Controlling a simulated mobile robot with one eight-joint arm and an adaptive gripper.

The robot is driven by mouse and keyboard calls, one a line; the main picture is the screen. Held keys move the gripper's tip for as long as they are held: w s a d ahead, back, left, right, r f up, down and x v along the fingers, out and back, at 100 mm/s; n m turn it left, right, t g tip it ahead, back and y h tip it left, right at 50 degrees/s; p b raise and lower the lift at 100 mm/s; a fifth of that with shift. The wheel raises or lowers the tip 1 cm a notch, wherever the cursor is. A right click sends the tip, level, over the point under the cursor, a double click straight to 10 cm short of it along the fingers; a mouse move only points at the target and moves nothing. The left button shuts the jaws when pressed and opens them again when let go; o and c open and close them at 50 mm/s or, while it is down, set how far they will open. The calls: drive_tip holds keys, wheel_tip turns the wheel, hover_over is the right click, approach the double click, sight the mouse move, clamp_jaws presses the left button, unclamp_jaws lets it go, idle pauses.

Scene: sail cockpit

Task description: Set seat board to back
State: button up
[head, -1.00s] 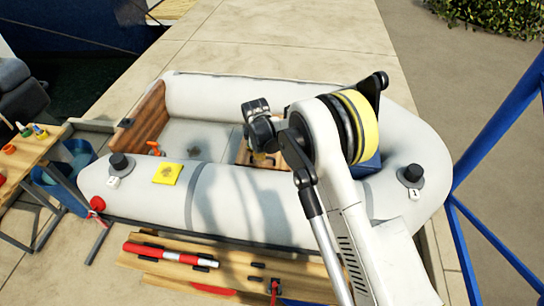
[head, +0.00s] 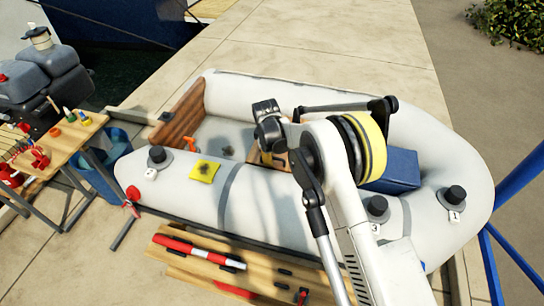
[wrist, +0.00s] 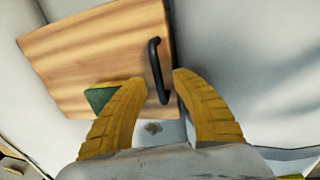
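The seat board is a pale wooden board (wrist: 100,55) with a black bar handle (wrist: 158,70) along its right edge in the wrist view. In the head view only a small part of the board (head: 281,160) shows inside the grey inflatable dinghy (head: 240,90), mostly hidden by my arm. My gripper (wrist: 160,80) has two yellow ribbed fingers, spread apart, with the handle's lower part showing between their tips. I cannot tell whether they touch it. In the head view my gripper (head: 268,140) is over the dinghy's middle.
A wooden transom (head: 183,112) closes the dinghy's left end. A blue box (head: 392,170) lies at the right. A yellow cloth (head: 204,171) rests on the near tube. A wooden bench with a red-and-white tube (head: 200,253) stands in front. A green piece (wrist: 100,97) shows by the left finger.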

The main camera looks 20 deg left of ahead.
drive_tip(key=shift+r, duration=0.1)
wheel_tip(320, 180, up, 12)
drive_tip(key=s, duration=0.2)
drive_tip(key=shift+s+f, duration=0.15)
drive_tip(key=shift+f, duration=0.05)
drive_tip(key=shift+d, duration=0.15)
drive_tip(key=s+d+r+m+t, duration=0.1)
drive_tip(key=s+d+r+m, duration=0.25)
drive_tip(key=d+r, duration=0.75)
drive_tip(key=s+d+r+m+t, duration=0.15)
drive_tip(key=d+r+m, duration=0.35)
drive_tip(key=d+r, duration=0.6)
drive_tip(key=s+d+f+m+t, duration=0.2)
drive_tip(key=s+d+m, duration=0.8)
drive_tip(key=s+d, duration=1)
drive_tip(key=shift+s+d+f, duration=0.3)
drive_tip(key=shift+s+f, duration=0.25)
drive_tip(key=shift+s, duration=0.6)
drive_tip(key=shift+t, duration=0.25)
